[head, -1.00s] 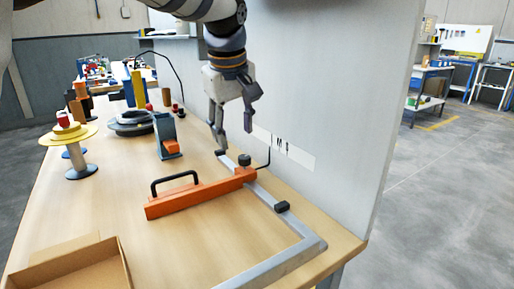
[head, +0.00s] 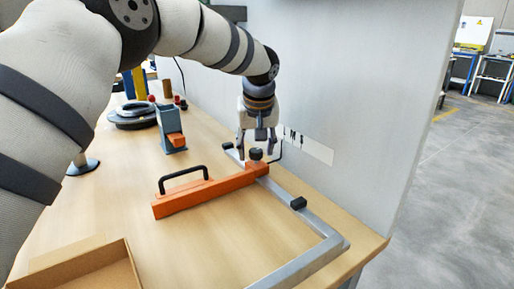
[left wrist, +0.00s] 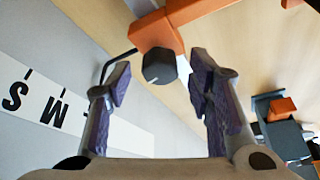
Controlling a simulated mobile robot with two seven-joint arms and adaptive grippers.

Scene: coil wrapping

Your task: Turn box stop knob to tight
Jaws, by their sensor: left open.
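The box stop is an orange bar (head: 215,190) with a black handle, lying across a grey metal rail (head: 325,243). A dark knob (head: 256,154) stands on the bar's far end, by the wall panel. It also shows in the left wrist view (left wrist: 159,67), where a pale mark is on its side. My left gripper (head: 257,146) is open and points down over the knob. In the left wrist view its purple-padded fingers (left wrist: 162,82) stand on either side of the knob, with gaps; contact is not visible. My right gripper is not in view.
A white strip with size letters (head: 308,146) is on the wall panel, close to the gripper; a thin black rod bends toward it. A blue-grey stand (head: 171,128) and a cardboard box (head: 85,270) are leftward.

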